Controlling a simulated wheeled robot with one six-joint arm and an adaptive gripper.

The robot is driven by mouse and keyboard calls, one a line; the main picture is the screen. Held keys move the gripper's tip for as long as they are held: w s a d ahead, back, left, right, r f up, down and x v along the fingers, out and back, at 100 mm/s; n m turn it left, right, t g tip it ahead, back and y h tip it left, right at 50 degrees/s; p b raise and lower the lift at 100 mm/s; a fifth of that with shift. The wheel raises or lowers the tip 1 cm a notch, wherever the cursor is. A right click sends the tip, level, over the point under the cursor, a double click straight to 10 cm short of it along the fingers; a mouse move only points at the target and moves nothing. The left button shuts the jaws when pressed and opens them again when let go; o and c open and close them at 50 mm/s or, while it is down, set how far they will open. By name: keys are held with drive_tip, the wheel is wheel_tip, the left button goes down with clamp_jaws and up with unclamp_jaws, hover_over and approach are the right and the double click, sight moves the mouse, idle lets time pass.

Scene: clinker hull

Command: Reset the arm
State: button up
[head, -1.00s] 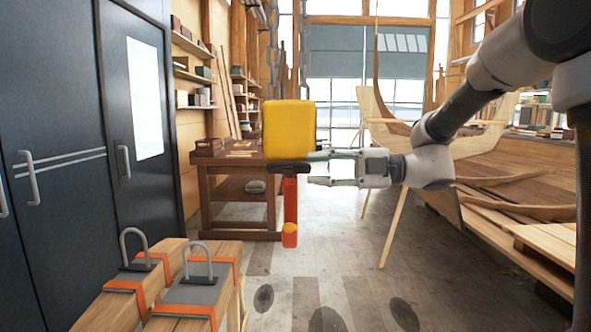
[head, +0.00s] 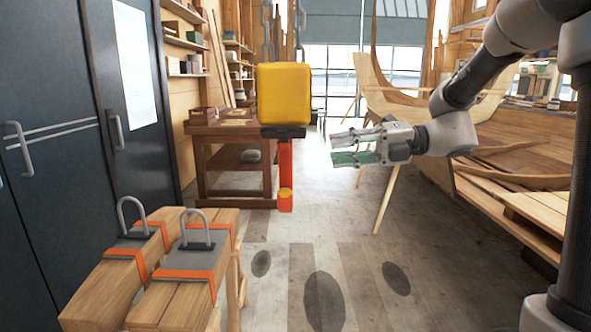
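My gripper (head: 345,146) is in the middle right of the head view, at the end of my arm, which reaches in from the right. Its two fingers point left and stand apart, with nothing between them. A yellow block-shaped hoist body (head: 284,94) hangs on chains left of the gripper, with a dark plate and a red-orange bar (head: 285,175) below it. A clear gap separates the fingertips from the hoist and its bar.
Two timber bundles (head: 160,285) with orange straps and metal loops stand at the front left. Dark cabinets (head: 60,130) line the left side. A wooden workbench (head: 222,160) stands behind the hoist. A wooden boat hull (head: 520,165) fills the right. The middle floor (head: 320,240) is clear.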

drive_tip(key=s+d+f+n+g+h, duration=0.1)
drive_tip(key=s+d+f+n+h, duration=0.9)
drive_tip(key=n, duration=0.9)
drive_tip(key=s+d+n+t+h, duration=0.4)
drive_tip(key=s+d+n+h, duration=0.2)
drive_tip(key=s+d+n, duration=0.3)
drive_tip(key=shift+s+d+r+n+t, duration=0.2)
drive_tip(key=shift+d+r+n+t, duration=0.15)
drive_tip(key=shift+d+n, duration=2.3)
